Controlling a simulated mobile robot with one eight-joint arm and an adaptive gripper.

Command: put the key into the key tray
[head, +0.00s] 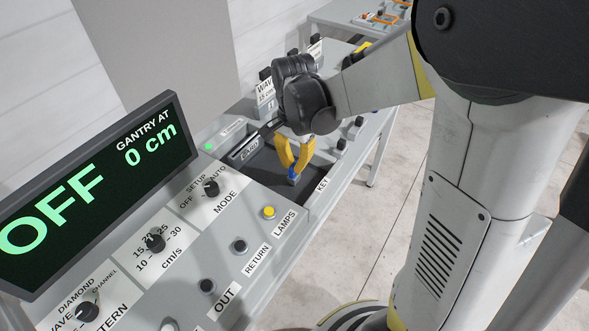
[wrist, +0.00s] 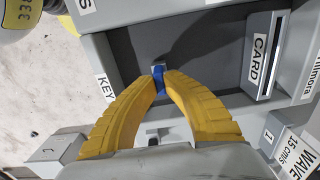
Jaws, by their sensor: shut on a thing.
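The key (head: 292,176) has a blue head, and a short grey metal part shows beyond it in the wrist view (wrist: 159,80). My gripper (head: 294,166) has its yellow fingers shut on the blue head; their tips also meet around it in the wrist view (wrist: 160,76). The key tray (head: 262,169) is a dark recess in the console beside the KEY label, and it also shows in the wrist view (wrist: 208,48). The key is over the tray, near its KEY-label side. I cannot tell whether the key touches the floor.
A card slot marked CARD (wrist: 264,55) stands at one end of the tray. The console carries knobs, a yellow lamp button (head: 269,212) and a display (head: 95,195) reading OFF and 0 cm. A wave block (head: 265,92) stands behind. Bare floor lies right of the console.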

